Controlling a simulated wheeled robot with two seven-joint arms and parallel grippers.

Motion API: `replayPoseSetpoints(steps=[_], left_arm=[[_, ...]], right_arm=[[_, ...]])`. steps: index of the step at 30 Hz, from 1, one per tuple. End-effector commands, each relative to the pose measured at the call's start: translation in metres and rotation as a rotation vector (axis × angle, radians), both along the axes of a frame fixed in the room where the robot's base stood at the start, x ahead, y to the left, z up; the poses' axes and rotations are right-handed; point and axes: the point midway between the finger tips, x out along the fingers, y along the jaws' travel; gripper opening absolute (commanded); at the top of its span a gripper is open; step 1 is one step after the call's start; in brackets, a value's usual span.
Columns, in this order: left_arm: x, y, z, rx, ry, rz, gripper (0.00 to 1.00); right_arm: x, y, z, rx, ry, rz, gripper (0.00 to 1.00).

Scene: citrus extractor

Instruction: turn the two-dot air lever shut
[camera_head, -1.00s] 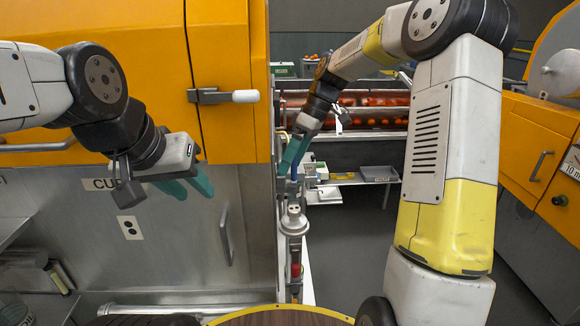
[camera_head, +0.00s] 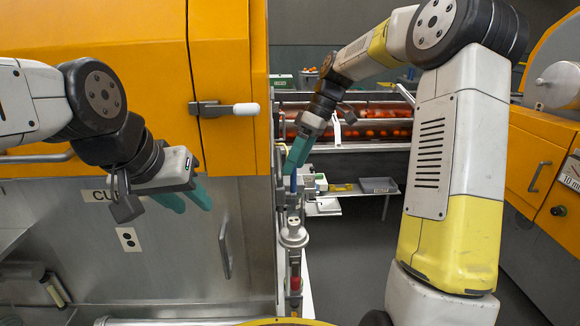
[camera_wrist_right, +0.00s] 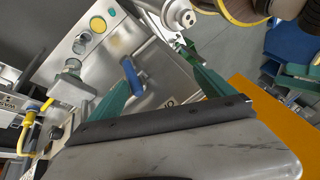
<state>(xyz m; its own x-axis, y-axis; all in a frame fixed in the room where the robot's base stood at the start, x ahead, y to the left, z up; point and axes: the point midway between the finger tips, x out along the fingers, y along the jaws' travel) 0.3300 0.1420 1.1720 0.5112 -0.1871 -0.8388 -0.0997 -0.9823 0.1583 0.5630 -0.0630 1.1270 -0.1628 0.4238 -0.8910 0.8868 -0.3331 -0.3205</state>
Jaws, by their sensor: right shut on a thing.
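The blue lever handle (camera_head: 294,181) stands roughly upright on a pipe fitting at the cabinet's right edge. A pale round tag (camera_head: 293,221) with dark dots sits just below it. My right gripper (camera_head: 289,169) reaches down to the handle with its teal fingers, which partly cover it. In the right wrist view the blue handle (camera_wrist_right: 134,78) shows between my teal fingers, and my right gripper is shut on it. The exact contact is hard to see. My left gripper (camera_head: 187,199) is in front of the cabinet, empty, its teal fingers apart.
The orange cabinet door (camera_head: 150,60) has a latch with a white knob (camera_head: 246,109). A two-dot label (camera_head: 128,240) is on the steel panel beside a bar handle (camera_head: 225,250). A grey tray (camera_head: 379,185) lies behind. Open floor is to the right of the pipe.

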Motion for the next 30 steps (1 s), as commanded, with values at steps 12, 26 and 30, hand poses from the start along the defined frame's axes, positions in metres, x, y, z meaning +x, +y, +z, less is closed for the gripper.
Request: replayPoseSetpoints(steps=[12, 26, 30], left_arm=[[0.000, 0.000, 0.000, 0.000, 0.000, 0.000, 0.36], [0.000, 0.000, 0.000, 0.000, 0.000, 0.000, 0.36], [0.000, 0.000, 0.000, 0.000, 0.000, 0.000, 0.36]], right_arm=[[-0.006, -0.008, 0.029, 0.004, 0.009, 0.010, 0.39], [-0.006, -0.018, 0.047, 0.001, 0.006, 0.005, 0.39], [-0.006, -0.018, 0.046, 0.000, 0.006, 0.004, 0.39]])
